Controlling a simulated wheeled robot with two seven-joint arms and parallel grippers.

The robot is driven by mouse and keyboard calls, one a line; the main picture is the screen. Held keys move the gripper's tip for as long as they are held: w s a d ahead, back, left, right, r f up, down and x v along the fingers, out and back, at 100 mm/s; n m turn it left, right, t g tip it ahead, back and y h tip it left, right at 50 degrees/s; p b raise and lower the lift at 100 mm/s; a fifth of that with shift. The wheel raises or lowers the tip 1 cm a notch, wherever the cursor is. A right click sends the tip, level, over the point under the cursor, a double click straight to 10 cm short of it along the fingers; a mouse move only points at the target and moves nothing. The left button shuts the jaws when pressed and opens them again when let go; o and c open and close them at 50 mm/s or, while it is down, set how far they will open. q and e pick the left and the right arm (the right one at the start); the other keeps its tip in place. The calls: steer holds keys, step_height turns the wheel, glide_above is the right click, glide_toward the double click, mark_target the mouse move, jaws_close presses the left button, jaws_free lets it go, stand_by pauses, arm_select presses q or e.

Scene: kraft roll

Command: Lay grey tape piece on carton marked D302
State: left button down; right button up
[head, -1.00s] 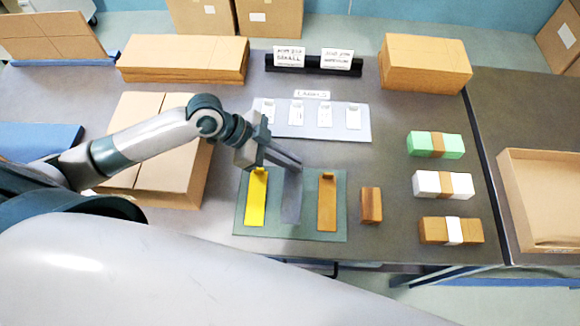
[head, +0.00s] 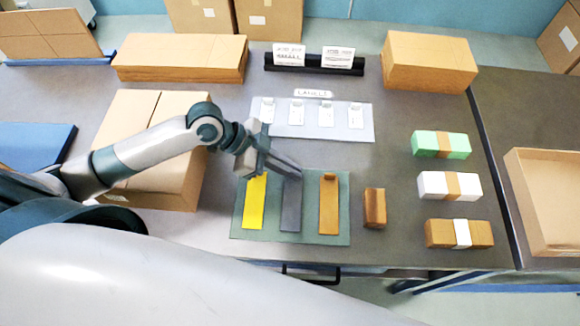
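The grey tape piece (head: 291,212) lies on a green mat (head: 270,238) between a yellow strip (head: 255,205) and an orange-brown strip (head: 329,208). My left gripper (head: 295,171) reaches in from the left, its fingers at the far end of the grey piece. I cannot tell whether they touch it or how far apart they are. A brown carton (head: 130,125) with a seam across its top stands at the left, partly behind my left arm. I can read no D302 mark on it. My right gripper is not in view.
A white board with labels (head: 367,126) lies behind the mat. A small brown block (head: 374,208) and banded green (head: 440,145), white (head: 450,185) and brown (head: 459,233) bundles stand to the right. Flat carton stacks (head: 180,58) (head: 428,62) and a card holder (head: 314,63) line the back.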

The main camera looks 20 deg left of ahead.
arm_select(q)
steer(key=shift+f, duration=0.15)
steer(key=c, duration=1.9)
jaws_free()
steer(key=shift+c, duration=0.2)
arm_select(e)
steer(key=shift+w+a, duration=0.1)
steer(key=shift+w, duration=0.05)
arm_select(q)
steer(key=shift+a+r, duration=0.35)
steer(key=b+v, duration=0.2)
steer(key=v, duration=0.7)
steer(key=shift+s+a+r, duration=0.3)
steer(key=shift+a+r, duration=0.25)
steer(key=shift+r, duration=0.05)
steer(key=shift+a+r, duration=0.1)
steer(key=shift+r, duration=0.15)
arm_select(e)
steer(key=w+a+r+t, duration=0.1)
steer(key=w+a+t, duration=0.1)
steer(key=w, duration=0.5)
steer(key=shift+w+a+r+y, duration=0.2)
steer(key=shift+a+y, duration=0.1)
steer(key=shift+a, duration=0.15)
arm_select(q)
steer(key=shift+o, duration=0.5)
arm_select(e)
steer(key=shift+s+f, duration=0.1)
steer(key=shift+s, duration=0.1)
